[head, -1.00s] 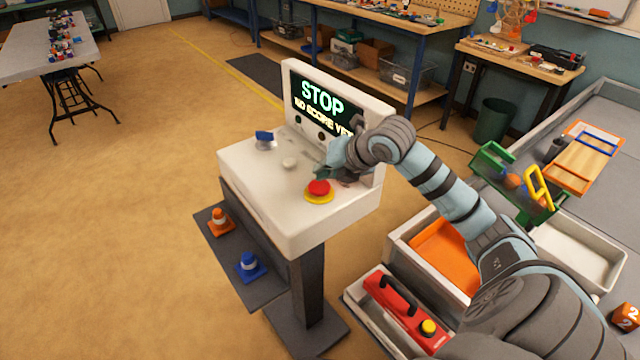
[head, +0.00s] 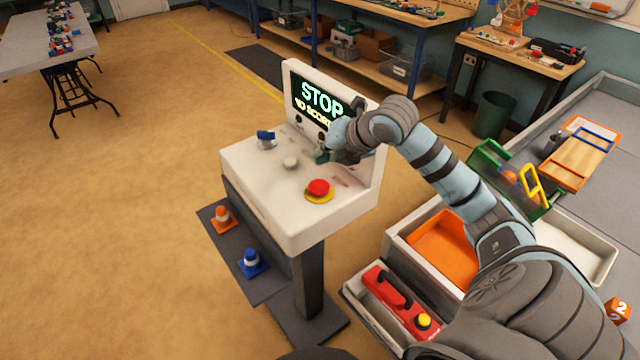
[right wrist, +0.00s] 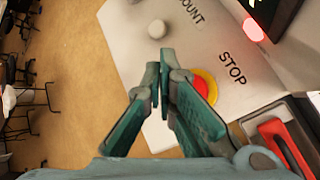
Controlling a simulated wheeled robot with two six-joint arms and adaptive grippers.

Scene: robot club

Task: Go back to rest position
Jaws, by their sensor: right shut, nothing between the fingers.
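My right arm reaches in from the right in the head view. My right gripper (head: 323,153) is above the white console (head: 262,205), close to its screen panel, and its own wrist partly hides it. In the right wrist view the teal fingers (right wrist: 160,66) are together with nothing held. The red stop button (head: 319,187) on its yellow ring is clear of the gripper; it also shows in the right wrist view (right wrist: 201,87), partly behind a finger. The screen (head: 318,100) reads STOP, its lower line partly covered by my arm. My left gripper is not in view.
A white knob (head: 290,163) and a blue switch (head: 265,136) sit on the console top. An orange bin (head: 437,250) and a red box with a yellow button (head: 388,290) lie below my arm.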

